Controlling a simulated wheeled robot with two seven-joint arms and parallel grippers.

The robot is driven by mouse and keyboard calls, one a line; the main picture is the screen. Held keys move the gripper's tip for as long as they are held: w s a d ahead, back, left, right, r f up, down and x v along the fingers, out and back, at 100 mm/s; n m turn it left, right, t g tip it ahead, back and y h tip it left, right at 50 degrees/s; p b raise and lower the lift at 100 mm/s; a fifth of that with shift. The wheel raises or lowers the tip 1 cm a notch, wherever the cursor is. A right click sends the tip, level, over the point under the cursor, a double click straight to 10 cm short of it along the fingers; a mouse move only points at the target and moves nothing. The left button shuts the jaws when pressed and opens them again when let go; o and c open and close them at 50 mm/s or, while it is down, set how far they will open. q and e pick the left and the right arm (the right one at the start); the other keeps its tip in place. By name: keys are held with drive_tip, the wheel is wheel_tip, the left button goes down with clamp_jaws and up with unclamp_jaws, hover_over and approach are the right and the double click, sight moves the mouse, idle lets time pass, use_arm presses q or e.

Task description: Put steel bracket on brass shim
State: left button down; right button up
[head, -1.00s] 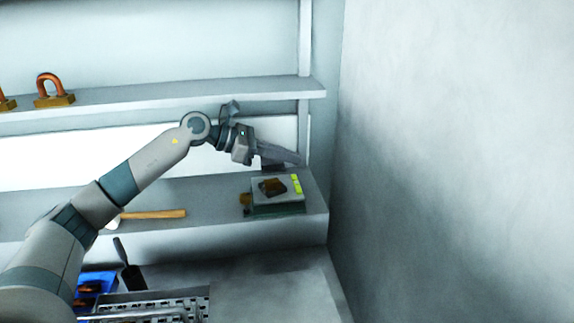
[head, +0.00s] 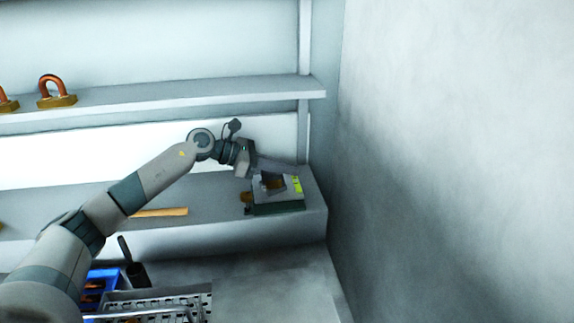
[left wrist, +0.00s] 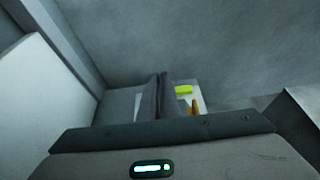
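My left gripper (head: 284,170) reaches over the right end of the lower shelf, just above a grey plate (head: 290,197) on a dark green base. A small brown and dark piece (head: 273,183) lies on that plate, partly hidden under the fingers. In the left wrist view the fingers (left wrist: 162,80) look close together, with nothing clearly visible between them. A brass-coloured piece (left wrist: 195,106) shows just right of them on the plate. I cannot make out the steel bracket for certain, nor tell which piece is the brass shim. My right gripper is not in view.
The plate carries a yellow-green panel (head: 297,184). A brass block (head: 246,197) is at its left. A wooden handle (head: 162,212) lies on the shelf. A padlock-shaped weight (head: 57,93) stands on the upper shelf (head: 200,97). A wall (head: 450,150) closes the right side.

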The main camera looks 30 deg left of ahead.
use_arm(q)
drive_tip(key=shift+f+b, duration=0.25)
drive_tip(key=shift+b, duration=0.05)
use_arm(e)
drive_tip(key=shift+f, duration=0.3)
use_arm(q)
drive_tip(key=c, duration=2)
unclamp_jaws()
drive_tip(key=shift+r, duration=0.15)
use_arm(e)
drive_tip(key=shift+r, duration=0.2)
